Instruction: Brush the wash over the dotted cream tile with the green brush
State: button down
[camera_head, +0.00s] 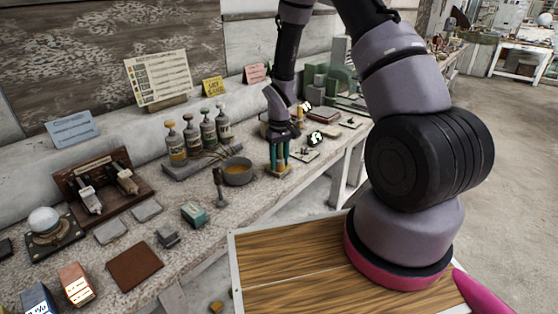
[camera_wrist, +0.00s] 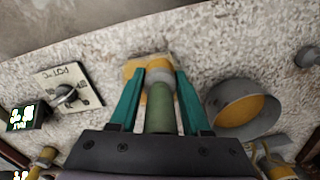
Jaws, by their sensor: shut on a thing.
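My gripper (camera_head: 279,163) is low over the bench, its teal fingers pointing down. In the wrist view my gripper (camera_wrist: 159,75) is shut on the green brush (camera_wrist: 162,112), around its green handle. The brush has a grey collar and a yellow-orange tip pointing away from the palm.
Several pump bottles (camera_head: 198,136) stand behind the bowl, to the left of my gripper. A dial plate (camera_wrist: 84,82) and a small lit display (camera_wrist: 22,116) lie on the other side. A dark upright tool (camera_head: 220,190) stands in front of the bowl.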

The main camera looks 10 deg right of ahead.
jog(key=shift+s+d, duration=0.5)
jog(key=shift+s, duration=0.2)
jog(key=shift+w+a, duration=0.55)
jog(key=shift+w, duration=0.2)
jog(key=shift+w+a, duration=0.55)
jog(key=shift+w, duration=0.2)
jog(key=shift+s+d, duration=0.55)
jog(key=shift+s, duration=0.2)
jog(key=shift+s+d, duration=0.55)
jog(key=shift+s, duration=0.2)
jog(key=shift+w+a, duration=0.55)
jog(key=shift+w, duration=0.2)
jog(key=shift+w+a, duration=0.55)
jog(key=shift+w, duration=0.2)
